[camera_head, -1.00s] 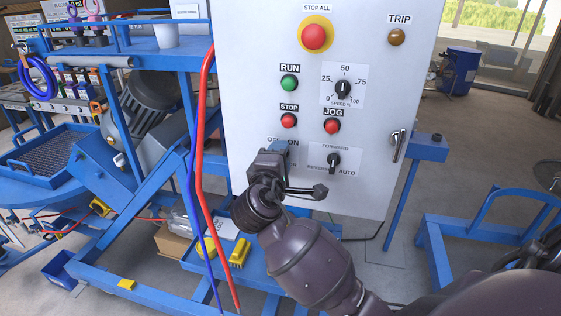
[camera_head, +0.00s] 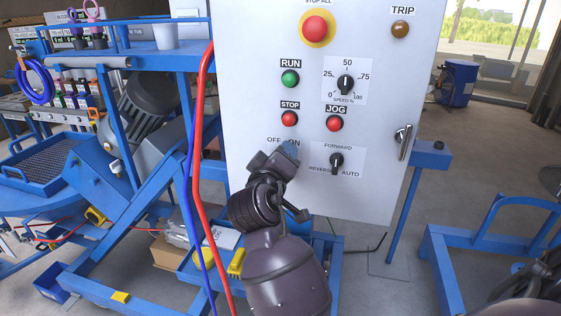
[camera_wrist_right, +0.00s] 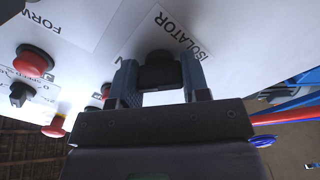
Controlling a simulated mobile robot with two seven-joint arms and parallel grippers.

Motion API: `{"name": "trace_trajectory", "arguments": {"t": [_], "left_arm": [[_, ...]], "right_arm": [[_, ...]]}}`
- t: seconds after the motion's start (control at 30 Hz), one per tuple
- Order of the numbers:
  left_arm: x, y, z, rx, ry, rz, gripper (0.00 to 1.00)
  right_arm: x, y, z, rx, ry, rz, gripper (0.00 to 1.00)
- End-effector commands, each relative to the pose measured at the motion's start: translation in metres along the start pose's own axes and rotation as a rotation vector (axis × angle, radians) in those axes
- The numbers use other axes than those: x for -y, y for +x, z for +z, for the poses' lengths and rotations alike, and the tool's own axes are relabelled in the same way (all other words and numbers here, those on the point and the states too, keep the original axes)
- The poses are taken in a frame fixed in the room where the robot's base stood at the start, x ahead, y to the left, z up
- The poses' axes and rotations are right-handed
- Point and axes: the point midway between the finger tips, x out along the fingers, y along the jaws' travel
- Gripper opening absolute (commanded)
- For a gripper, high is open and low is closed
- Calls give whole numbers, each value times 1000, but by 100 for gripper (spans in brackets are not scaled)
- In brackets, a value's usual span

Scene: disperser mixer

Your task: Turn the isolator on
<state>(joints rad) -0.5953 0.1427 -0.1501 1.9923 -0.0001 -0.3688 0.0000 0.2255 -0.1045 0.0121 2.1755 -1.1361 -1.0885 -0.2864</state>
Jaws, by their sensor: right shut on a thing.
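The isolator is a black rotary knob (camera_wrist_right: 159,70) on the white control panel (camera_head: 250,50), beside the printed word ISOLATOR in the right wrist view. My right gripper (camera_head: 284,154) is at the panel's lower left, just below the OFF and ON labels (camera_head: 283,141), and hides the knob in the head view. In the right wrist view the blue-grey fingers of the gripper (camera_wrist_right: 161,84) stand on both sides of the knob, shut on it. The gripper looks tilted in the head view. The knob's exact setting cannot be told. My left gripper is not in view.
Above the gripper are the red STOP button (camera_head: 289,118) and green RUN button (camera_head: 290,78). The FORWARD/REVERSE/AUTO selector (camera_head: 336,162) is close on the right. A red hose (camera_head: 197,150) and blue cable (camera_head: 189,170) hang close on the left.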

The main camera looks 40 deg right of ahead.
Motion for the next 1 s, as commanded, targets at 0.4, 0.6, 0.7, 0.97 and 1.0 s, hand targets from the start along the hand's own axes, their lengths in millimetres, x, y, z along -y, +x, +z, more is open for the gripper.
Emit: {"name": "trace_trajectory", "arguments": {"t": [0.4,0.6,0.7,0.97,1.0], "left_arm": [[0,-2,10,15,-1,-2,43],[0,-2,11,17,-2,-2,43],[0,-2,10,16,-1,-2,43],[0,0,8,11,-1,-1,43],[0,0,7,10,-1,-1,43]], "right_arm": [[1,0,1,2,49,-3,19],[1,0,0,2,49,-3,19],[1,0,0,2,49,-3,53],[0,0,0,1,48,-1,68],[0,0,0,1,48,-1,68]]}}
